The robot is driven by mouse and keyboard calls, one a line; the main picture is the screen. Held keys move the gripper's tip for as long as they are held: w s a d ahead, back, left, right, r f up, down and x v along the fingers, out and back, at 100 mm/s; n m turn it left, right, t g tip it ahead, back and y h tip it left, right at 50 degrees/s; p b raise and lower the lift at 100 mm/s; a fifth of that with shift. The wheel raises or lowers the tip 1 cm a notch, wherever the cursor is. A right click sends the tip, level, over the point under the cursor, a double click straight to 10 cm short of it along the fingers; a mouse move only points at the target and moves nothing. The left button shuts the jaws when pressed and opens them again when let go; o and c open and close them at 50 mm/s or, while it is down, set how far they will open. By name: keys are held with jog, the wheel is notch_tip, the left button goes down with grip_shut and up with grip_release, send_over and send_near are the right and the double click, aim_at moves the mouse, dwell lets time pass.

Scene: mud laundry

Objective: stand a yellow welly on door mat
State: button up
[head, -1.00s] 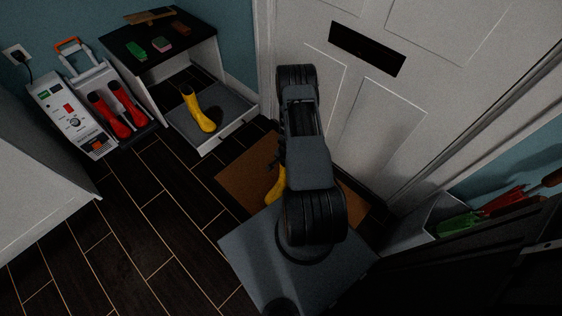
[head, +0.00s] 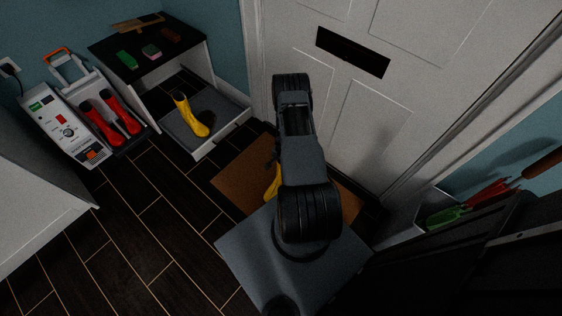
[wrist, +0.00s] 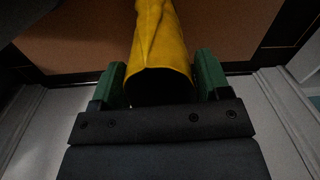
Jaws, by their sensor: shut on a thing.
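My gripper (wrist: 160,88) is shut on a yellow welly (wrist: 160,45), with a green finger on each side of its open top. In the head view this yellow welly (head: 270,183) shows only in part beside my arm, over the brown door mat (head: 236,180). In the wrist view the mat (wrist: 90,45) lies behind the welly; I cannot tell whether the welly's sole touches it. My arm hides much of the mat and my fingers in the head view. A second yellow welly (head: 190,116) stands in the grey tray of the low cabinet.
The cabinet's grey tray (head: 222,117) is pulled out at the left of the mat. Red wellies (head: 104,126) stand in a boot machine (head: 62,122) at the far left. The white door (head: 350,100) rises behind the mat. Dark floor (head: 150,230) at front left is clear.

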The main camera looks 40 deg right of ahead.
jog(key=shift+s+f+b, duration=0.15)
jog(key=shift+s+b, duration=0.1)
jog(key=shift+b, duration=0.45)
jog(key=shift+s, duration=0.2)
jog(key=shift+f+b, duration=0.65)
jog(key=shift+b, duration=0.35)
dwell(0.6)
jog(key=shift+f+b, duration=0.35)
jog(key=shift+b, duration=0.1)
jog(key=shift+f+b, duration=0.35)
jog(key=shift+b, duration=0.2)
dwell(0.6)
jog(key=o, duration=1.6)
